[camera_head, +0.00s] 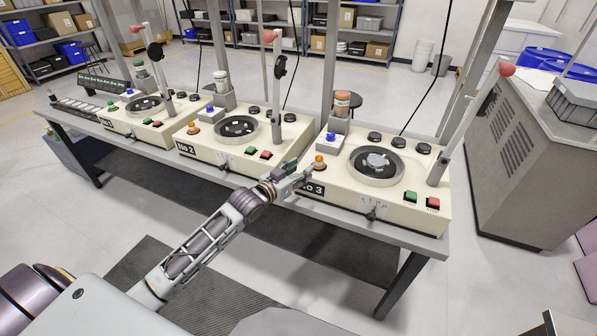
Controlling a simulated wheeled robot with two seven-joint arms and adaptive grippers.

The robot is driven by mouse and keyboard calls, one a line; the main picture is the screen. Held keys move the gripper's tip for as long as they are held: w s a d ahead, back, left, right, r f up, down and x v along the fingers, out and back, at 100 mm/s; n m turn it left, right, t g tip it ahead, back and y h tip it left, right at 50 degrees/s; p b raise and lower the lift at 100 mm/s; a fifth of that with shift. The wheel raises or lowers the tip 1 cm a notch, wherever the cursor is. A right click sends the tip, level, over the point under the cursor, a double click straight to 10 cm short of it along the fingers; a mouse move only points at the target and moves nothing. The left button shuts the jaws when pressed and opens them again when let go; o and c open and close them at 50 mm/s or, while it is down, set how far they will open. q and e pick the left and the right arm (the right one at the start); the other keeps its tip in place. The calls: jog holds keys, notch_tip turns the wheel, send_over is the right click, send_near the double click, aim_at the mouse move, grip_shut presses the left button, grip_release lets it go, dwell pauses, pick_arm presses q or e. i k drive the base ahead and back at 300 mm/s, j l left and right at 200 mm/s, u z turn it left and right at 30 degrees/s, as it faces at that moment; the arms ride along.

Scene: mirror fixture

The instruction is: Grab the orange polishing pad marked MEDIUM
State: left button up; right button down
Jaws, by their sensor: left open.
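No label reading MEDIUM is legible, and I cannot tell which thing is the orange pad. A small orange round piece (319,161) sits on a dark base at the left of the machine marked No 3 (404,193). A similar orange piece (193,128) is on the machine marked No 2 (228,150). My left gripper (303,177) is open at the front left edge of No 3, close to its orange piece; I cannot tell if they touch. It covers part of the No 3 label. My right gripper is not in view.
The machines stand in a row on a long grey bench (420,240), with upright posts and red-knobbed levers rising from them. A jar with an orange-brown top (342,100) stands behind No 3. A grey cabinet (530,150) is at right. The floor in front is mostly clear.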

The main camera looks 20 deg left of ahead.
aim_at(192, 129)
jog(key=u, duration=1.55)
